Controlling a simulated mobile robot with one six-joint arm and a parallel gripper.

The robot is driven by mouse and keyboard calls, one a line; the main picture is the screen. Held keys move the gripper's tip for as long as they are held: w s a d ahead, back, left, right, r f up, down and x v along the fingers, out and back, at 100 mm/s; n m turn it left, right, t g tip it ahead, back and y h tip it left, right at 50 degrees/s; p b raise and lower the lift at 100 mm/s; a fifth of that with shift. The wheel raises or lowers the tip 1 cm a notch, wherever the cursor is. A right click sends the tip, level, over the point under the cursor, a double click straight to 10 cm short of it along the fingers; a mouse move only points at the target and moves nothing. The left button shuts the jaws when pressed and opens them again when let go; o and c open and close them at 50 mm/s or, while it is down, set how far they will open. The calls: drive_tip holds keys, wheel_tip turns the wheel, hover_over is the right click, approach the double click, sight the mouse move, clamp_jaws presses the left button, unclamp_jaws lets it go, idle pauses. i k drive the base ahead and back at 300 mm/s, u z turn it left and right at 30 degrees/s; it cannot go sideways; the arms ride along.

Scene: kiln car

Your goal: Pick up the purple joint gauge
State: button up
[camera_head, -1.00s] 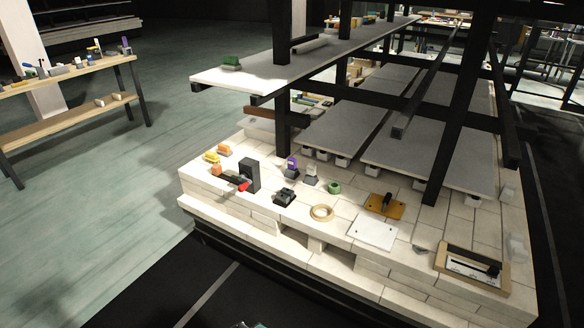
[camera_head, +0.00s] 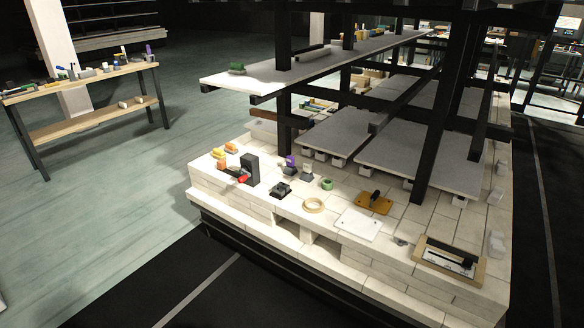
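The purple joint gauge (camera_head: 290,161) is a small purple piece on a grey base. It stands on the pale brick deck (camera_head: 265,205) of the kiln car, just right of a black block and near a dark upright post. It is small and its details are hard to make out. My gripper is not in view.
Around it stand a black block (camera_head: 250,169), a black fixture (camera_head: 281,189), a grey-white piece (camera_head: 307,172), a green ring (camera_head: 327,184) and a tan ring (camera_head: 313,205). A dark post (camera_head: 285,125) and a raised shelf (camera_head: 330,62) rise behind. Open floor (camera_head: 110,210) lies left.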

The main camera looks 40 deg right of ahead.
sight(290, 159)
drive_tip(key=z, duration=0.4)
drive_tip(key=i, duration=1.35)
drive_tip(key=u, duration=0.5)
